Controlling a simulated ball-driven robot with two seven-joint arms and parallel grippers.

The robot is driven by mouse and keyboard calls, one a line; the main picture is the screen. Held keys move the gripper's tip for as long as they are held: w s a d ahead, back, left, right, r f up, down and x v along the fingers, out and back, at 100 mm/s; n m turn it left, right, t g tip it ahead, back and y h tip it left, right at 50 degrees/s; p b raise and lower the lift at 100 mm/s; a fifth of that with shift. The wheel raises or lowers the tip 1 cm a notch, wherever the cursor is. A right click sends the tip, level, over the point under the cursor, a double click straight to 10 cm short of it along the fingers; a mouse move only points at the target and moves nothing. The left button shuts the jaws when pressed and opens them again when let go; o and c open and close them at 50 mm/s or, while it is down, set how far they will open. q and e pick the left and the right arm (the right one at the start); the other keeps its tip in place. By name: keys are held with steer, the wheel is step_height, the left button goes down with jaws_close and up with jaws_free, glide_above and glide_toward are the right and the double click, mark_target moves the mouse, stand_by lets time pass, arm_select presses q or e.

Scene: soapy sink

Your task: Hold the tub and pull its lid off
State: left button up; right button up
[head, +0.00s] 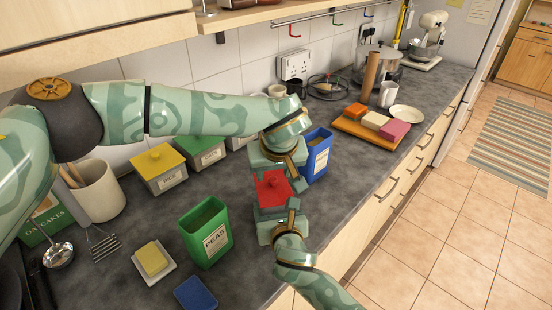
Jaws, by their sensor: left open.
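The tub's red lid (272,187) shows between my two grippers, near the front edge of the worktop. Most of the tub's body under it is hidden by the grippers. My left gripper (275,167) reaches over from the left and is open at the far side of the red lid. My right gripper (280,216) comes from below, close against the near side of the tub. Its fingertips are partly hidden, so I cannot tell whether it grips the tub.
A blue box (317,156) stands close behind on the right, and an open green PEAS box (206,232) stands to the left. A yellow-lidded tub (159,170) and a green-lidded tub (201,150) stand by the wall. An orange tray (349,126) lies farther right.

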mark_target(273, 180)
arm_select(q)
steer(key=shift+x, duration=1.45)
jaws_close()
steer(key=shift+r, duration=0.25)
steer(key=shift+r, duration=0.85)
steer(key=shift+r, duration=2.05)
arm_select(e)
steer(key=o, duration=1.5)
